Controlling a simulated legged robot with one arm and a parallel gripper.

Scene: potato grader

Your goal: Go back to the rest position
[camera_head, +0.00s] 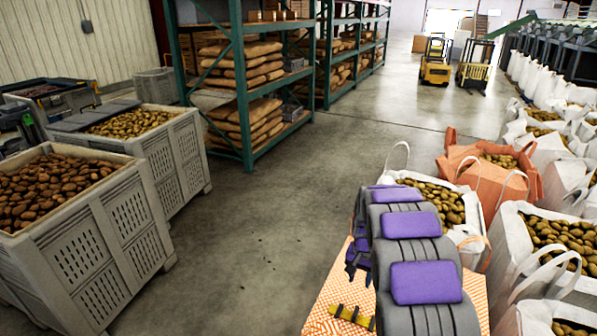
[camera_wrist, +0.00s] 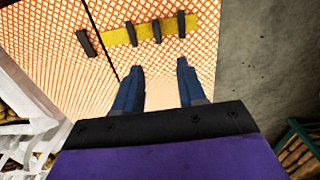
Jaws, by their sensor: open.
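My gripper (camera_wrist: 158,78) shows in the wrist view with two blue-grey fingers spread apart and nothing between them. It is open and empty. Beyond the fingers lies an orange-and-white patterned surface (camera_wrist: 65,45) with a yellow strip (camera_wrist: 140,33) that carries dark bars. In the head view my grey and purple arm stands at the lower right, folded above the same orange patterned surface (camera_head: 327,290). The fingers are hard to make out in the head view.
Grey crates of potatoes (camera_head: 124,229) stand at the left. A green rack (camera_head: 243,90) with brown sacks stands behind. White bags of potatoes (camera_head: 507,250) and an orange bag (camera_head: 478,178) line the right. Forklifts (camera_head: 436,66) are far back. The middle floor (camera_head: 260,240) is clear.

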